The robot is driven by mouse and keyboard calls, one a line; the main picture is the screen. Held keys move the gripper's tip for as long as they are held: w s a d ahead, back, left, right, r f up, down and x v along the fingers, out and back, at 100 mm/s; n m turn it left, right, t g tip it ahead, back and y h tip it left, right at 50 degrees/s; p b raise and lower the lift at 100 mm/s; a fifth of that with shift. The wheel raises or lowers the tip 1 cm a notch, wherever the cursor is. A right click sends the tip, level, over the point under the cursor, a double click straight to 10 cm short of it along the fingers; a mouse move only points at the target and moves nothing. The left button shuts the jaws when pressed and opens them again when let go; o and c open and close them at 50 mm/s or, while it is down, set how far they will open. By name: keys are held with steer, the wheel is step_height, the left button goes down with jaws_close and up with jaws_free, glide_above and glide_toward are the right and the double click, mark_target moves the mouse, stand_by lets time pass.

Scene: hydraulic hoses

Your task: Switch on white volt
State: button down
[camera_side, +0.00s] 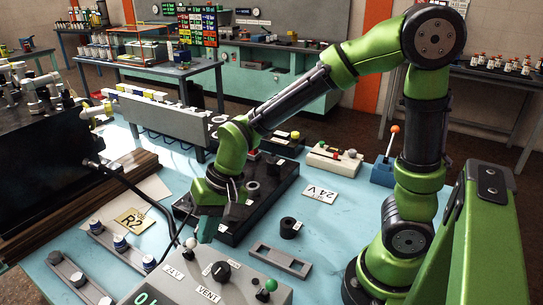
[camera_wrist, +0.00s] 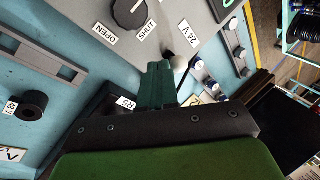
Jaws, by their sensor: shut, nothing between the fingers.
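The white-knobbed lever (camera_side: 190,243) stands on the grey control box (camera_side: 160,290), by a label reading 24 V (camera_side: 172,271). In the wrist view the white knob (camera_wrist: 180,63) is just right of my fingertips, with the 24 V label (camera_wrist: 187,31) above it. My gripper (camera_side: 206,232) points down over the back of the box. In the wrist view its green fingers (camera_wrist: 158,68) are together and empty, beside the white knob. I cannot tell whether they touch it.
A black ring (camera_side: 289,228) and a grey slotted bar (camera_side: 280,261) lie to the right. Dark hoses (camera_side: 140,190) run in from the left.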

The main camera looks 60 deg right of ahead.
steer(key=shift+w+r+g, duration=0.25)
steer(key=shift+w+g, duration=0.4)
steer(key=shift+g, duration=0.35)
steer(key=shift+w+r+m+g, duration=0.1)
steer(key=shift+w+m+g, duration=0.2)
steer(key=shift+w+g, duration=0.15)
steer(key=w+g, duration=0.2)
steer(key=g, duration=0.1)
steer(key=shift+w, duration=0.55)
steer(key=shift+s, duration=0.1)
steer(key=shift+s+f, duration=0.35)
steer(key=shift+s, duration=0.3)
